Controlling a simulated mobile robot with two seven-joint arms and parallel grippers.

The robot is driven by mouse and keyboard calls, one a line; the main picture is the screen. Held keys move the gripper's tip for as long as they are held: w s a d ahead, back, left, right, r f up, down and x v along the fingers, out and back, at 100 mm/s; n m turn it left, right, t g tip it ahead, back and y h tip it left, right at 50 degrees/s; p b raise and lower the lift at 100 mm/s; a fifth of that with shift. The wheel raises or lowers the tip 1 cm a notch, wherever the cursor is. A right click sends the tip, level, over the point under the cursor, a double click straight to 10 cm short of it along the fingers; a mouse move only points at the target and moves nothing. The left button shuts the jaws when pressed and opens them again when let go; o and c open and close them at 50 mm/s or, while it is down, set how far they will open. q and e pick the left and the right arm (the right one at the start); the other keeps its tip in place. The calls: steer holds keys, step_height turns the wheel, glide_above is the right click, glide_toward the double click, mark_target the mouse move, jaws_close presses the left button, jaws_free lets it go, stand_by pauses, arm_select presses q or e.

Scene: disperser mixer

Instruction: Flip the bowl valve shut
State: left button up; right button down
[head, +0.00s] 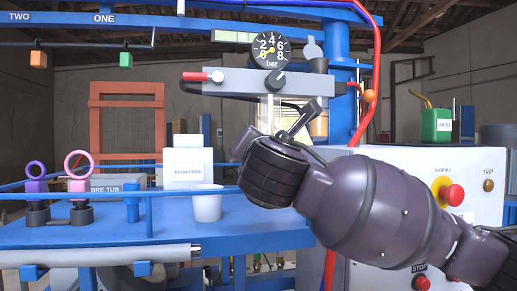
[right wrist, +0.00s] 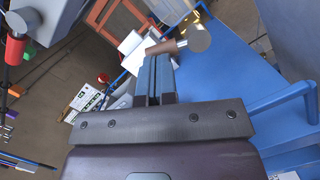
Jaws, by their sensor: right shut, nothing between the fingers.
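My right gripper (head: 312,110) is in front of the air unit, its dark fingers pointing up and to the right. In the right wrist view its fingers (right wrist: 156,62) are together with nothing between them. A red-handled lever (head: 196,76) lies level at the left end of the grey air block (head: 236,84), apart from the gripper. A clear bowl (head: 268,116) hangs below the block, partly hidden by my arm. A brown cylinder with a grey round end (right wrist: 194,39) shows beyond the fingertips; contact cannot be told. No part is labelled as the bowl valve. My left gripper is out of view.
A white cup (head: 207,203) stands on the blue bench (head: 180,231). A control box (head: 430,160) with red stop buttons stands at right.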

steer(key=shift+w+d+r+m+h, duration=0.1)
steer(key=shift+r+m+h, duration=0.2)
steer(key=shift+m, duration=0.65)
steer(key=shift+s+d+r+m+h, duration=0.1)
steer(key=shift+r+m+h, duration=0.2)
steer(key=shift+m, duration=0.7)
steer(key=shift+w+d+r+m+h, duration=0.1)
steer(key=shift+r+m+h, duration=0.15)
steer(key=shift+m, duration=0.7)
steer(key=shift+w+d+r+m+g+p, duration=0.1)
steer(key=shift+d+r+m+g+p, duration=0.15)
steer(key=shift+m, duration=0.7)
steer(key=shift+w+d+r+m+g+p, duration=0.15)
steer(key=shift+d+r+m+g, duration=0.1)
steer(key=shift+m, duration=0.65)
steer(key=shift+d+r+m+g+p, duration=0.15)
steer(key=shift+r+m+g+p, duration=0.1)
steer(key=shift+m, duration=0.7)
